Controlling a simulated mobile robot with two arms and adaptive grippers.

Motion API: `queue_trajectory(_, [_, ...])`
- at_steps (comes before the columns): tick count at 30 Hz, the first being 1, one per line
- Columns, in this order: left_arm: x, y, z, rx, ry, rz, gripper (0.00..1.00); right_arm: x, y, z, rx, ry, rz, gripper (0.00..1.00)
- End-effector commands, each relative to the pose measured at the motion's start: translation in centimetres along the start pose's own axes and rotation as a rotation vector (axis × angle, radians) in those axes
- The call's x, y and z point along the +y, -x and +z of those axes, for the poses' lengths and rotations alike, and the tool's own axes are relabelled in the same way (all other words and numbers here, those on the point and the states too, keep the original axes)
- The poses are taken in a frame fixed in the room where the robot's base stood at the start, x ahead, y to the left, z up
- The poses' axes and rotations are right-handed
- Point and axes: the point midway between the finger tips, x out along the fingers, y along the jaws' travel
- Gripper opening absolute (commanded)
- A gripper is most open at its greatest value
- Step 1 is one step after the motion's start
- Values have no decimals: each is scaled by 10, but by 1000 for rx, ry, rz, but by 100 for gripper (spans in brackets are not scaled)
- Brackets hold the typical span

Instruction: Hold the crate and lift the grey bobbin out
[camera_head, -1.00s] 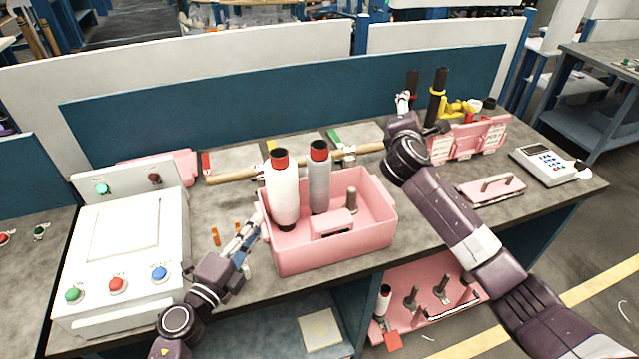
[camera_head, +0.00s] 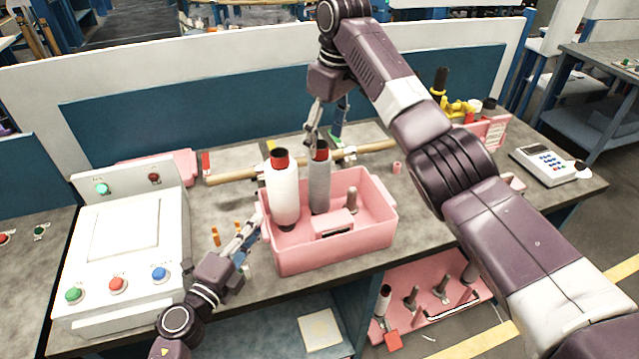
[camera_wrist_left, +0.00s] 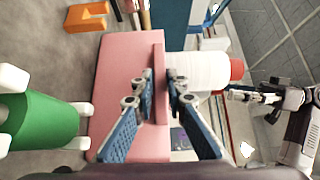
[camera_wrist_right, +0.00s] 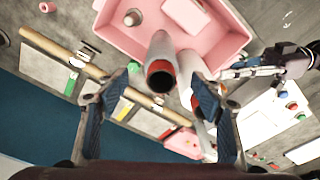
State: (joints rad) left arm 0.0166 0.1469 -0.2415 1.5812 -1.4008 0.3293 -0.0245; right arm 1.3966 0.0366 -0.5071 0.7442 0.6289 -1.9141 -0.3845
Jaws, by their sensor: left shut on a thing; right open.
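The pink crate (camera_head: 335,250) stands on the bench and holds a white bobbin (camera_head: 283,195) and the grey bobbin (camera_head: 320,188), both upright with red and black tops. My left gripper (camera_head: 258,218) is shut on the crate's left wall; the left wrist view shows its fingers (camera_wrist_left: 160,88) on either side of the pink wall (camera_wrist_left: 125,90). My right gripper (camera_head: 318,140) is open above the grey bobbin. In the right wrist view the grey bobbin's top (camera_wrist_right: 161,78) lies between and beyond the open fingers (camera_wrist_right: 158,100). I cannot tell whether they touch it.
An empty peg (camera_head: 352,200) stands in the crate's right part. A wooden rod (camera_head: 235,178) lies behind the crate. A control box (camera_head: 120,255) stands at left; a keypad device (camera_head: 545,163) is at right. A lower pink tray (camera_head: 425,310) holds several pegs.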

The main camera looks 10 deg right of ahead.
Motion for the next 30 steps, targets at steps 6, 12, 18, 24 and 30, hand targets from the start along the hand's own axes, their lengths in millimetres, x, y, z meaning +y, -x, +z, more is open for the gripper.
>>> queue_trajectory(6, [4, 1, 0, 0, 1, 7, 0, -3, -18, 3, -20, -4, -5, 61])
queue_trajectory(12, [4, 1, 0, 0, 0, 7, 0, -3, -46, 4, -20, -4, -5, 61])
queue_trajectory(18, [4, 1, 0, -1, 0, 7, 0, -3, -76, 4, -20, -3, -4, 61])
queue_trajectory(24, [4, 1, 0, -1, 0, 7, 0, -3, -103, 5, -19, -3, -3, 61])
queue_trajectory(30, [4, 1, 0, -1, 0, 6, 0, -3, -119, 5, -18, -3, -2, 61])
